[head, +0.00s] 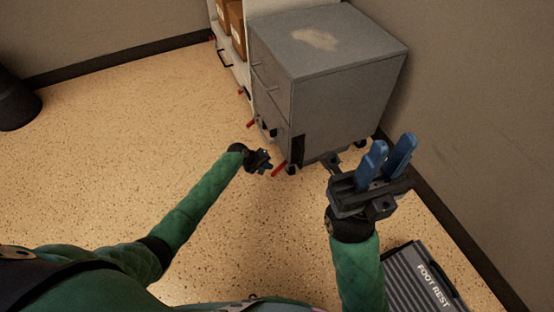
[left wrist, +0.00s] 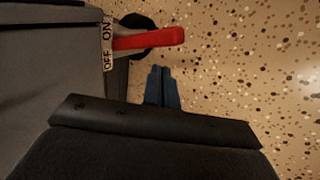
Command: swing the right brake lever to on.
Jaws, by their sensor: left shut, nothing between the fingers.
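A grey cabinet (head: 335,95) on castors stands against the wall. A red brake lever (head: 279,169) sticks out low at its near front corner. The lever (left wrist: 150,38) also shows in the left wrist view, beside an ON/OFF label (left wrist: 107,46). Its root is around the middle of the label; I cannot tell which setting it is in. My left gripper (head: 264,168) is beside the lever, shut and empty. In the left wrist view its blue fingertips (left wrist: 161,69) are just below the lever, on the OFF side, with a small gap. My right gripper (head: 388,152) is raised, open and empty.
Another red lever (head: 250,124) sits low at the cabinet's far front corner. A shelf unit with brown boxes (head: 236,25) stands behind. A foot rest (head: 425,280) lies at the bottom right, and a dark bin (head: 16,103) stands far left. The floor at left is clear.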

